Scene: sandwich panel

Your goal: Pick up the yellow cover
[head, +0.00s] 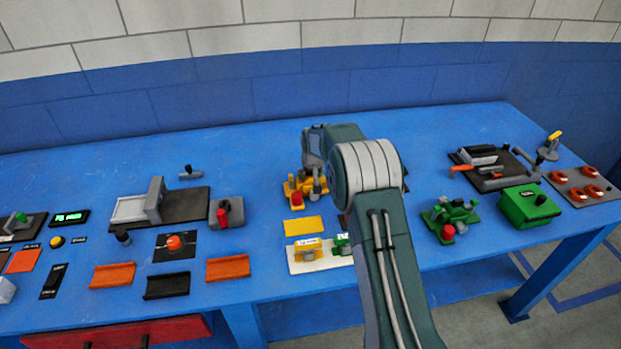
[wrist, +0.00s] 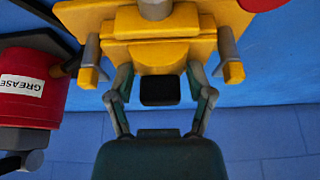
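A yellow fixture with grey posts (head: 300,190) stands at the table's middle, partly hidden by my arm in the head view. In the wrist view its broad yellow part (wrist: 160,54) fills the top, with grey pegs at both sides. I cannot tell which yellow part is the cover. My gripper (wrist: 160,75) points at this yellow part with its two fingers spread apart. The fingertips are close to its edge; contact is not clear. A dark block shows between the fingers. In the head view my gripper is hidden behind my arm.
A red can labelled GREASE (wrist: 30,85) is beside my gripper in the wrist view. A flat yellow plate (head: 303,226) and a white board (head: 308,265) with yellow and green blocks lie in front of the fixture. A green box (head: 528,205) stands right.

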